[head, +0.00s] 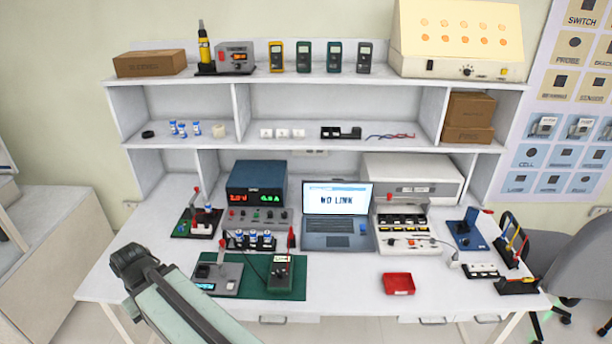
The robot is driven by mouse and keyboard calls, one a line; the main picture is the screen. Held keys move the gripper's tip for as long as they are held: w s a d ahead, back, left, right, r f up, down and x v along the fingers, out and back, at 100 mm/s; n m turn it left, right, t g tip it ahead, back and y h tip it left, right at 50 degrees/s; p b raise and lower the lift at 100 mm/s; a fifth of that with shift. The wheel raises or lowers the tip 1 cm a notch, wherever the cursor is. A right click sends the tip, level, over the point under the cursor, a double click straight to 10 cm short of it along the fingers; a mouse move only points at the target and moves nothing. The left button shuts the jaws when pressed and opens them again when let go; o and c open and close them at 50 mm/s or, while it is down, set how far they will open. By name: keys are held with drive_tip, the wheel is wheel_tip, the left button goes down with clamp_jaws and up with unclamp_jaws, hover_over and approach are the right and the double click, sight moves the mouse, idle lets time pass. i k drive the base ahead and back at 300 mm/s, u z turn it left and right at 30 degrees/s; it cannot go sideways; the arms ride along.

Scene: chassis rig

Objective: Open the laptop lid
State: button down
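The laptop (338,240) stands near the middle of the white workbench, against the back. Its lid (337,200) is raised, and the lit screen faces me with the words "NO LINK". The keyboard base lies flat on the bench, with a small blue item (362,229) at its right edge. My gripper (128,258) is at the left front of the bench, at the end of my pale green arm, well apart from the laptop. Its fingers are dark and small, and I cannot tell whether they are open or shut.
A power supply (256,186) stands left of the laptop, and a white device (413,172) stands right of it. A green mat (250,288) with instruments lies in front left. The bench (345,280) directly before the laptop is clear.

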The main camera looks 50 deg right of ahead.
sight(335, 196)
drive_tip(key=z, duration=0.05)
drive_tip(key=i, duration=1)
drive_tip(key=z, duration=0.55)
